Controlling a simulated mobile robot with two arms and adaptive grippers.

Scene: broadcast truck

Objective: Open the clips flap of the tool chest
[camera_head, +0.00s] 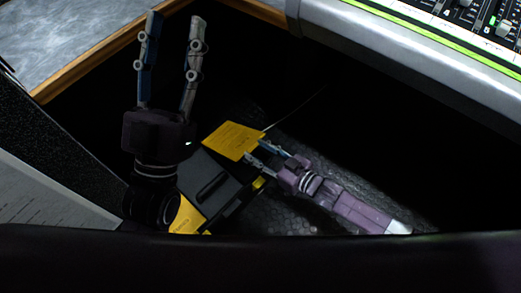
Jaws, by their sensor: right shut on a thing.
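The tool chest (226,180) is black with a dark handle on top and sits low in the middle of the head view. A yellow flap (230,139) stands out at its far end; its small lettering is too small to read. A second yellow flap (186,217) with dark lettering lies at the near end, partly hidden by my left arm. My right gripper (255,150) comes in from the right and is shut on the edge of the far yellow flap. My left gripper (170,22) is open and empty, its fingers pointing up, left of the chest.
A mixing console (440,35) with a grey front edge spans the top right. A grey surface with a wooden edge (85,70) lies at the top left. A dark patterned floor (290,215) shows around the chest. A dark edge crosses the bottom of the view.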

